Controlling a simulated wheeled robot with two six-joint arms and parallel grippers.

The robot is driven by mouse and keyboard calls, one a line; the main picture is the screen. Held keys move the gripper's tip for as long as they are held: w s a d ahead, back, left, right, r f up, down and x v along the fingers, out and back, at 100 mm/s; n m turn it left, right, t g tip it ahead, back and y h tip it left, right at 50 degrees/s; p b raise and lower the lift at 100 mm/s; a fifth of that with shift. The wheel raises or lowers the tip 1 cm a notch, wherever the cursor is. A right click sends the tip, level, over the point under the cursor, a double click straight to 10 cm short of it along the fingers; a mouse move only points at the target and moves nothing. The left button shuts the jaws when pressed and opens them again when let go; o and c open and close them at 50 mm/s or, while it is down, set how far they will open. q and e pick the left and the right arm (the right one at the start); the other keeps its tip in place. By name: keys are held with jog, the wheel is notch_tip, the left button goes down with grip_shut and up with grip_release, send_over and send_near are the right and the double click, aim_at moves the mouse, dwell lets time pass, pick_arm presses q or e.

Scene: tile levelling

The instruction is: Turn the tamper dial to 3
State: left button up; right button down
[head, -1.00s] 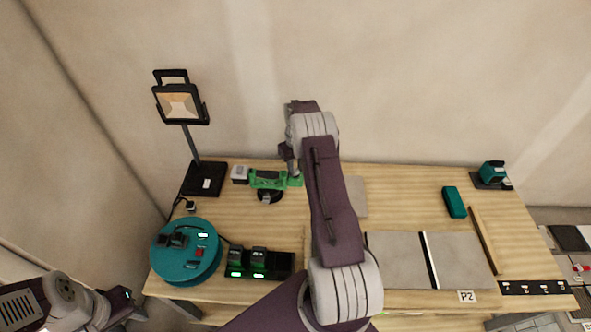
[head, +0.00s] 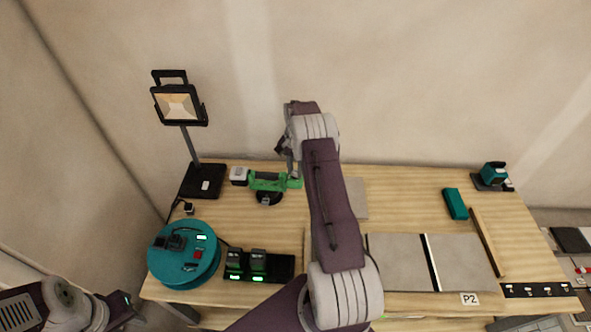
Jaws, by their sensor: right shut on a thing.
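The tamper (head: 267,182) is a green tool with a black round foot and a pale block at its left end, lying at the back of the bench. My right gripper (head: 294,172) comes down at the tamper's right end, shut on a part of it. The dial and its numbers are too small and covered by my gripper to read. My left gripper (head: 128,302) is at the lower left, away from the tamper; its fingers are too unclear to judge.
A work lamp (head: 178,103) stands at the back left. A teal cable reel (head: 184,254) and a black charger (head: 281,268) sit front left. Grey tiles (head: 396,262) lie front right, with a teal block (head: 455,204) behind. The bench's back middle right is clear.

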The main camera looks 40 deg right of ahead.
aim_at(295, 171)
jog(key=m, duration=0.4)
jog(key=shift+m, duration=1.9)
jog(key=c, duration=1.2)
grip_release()
jog(key=shift+o, duration=0.2)
notch_tip(295, 171, up, 9)
jog(key=b, duration=0.1)
jog(key=shift+b, duration=0.35)
jog(key=shift+a, duration=0.1)
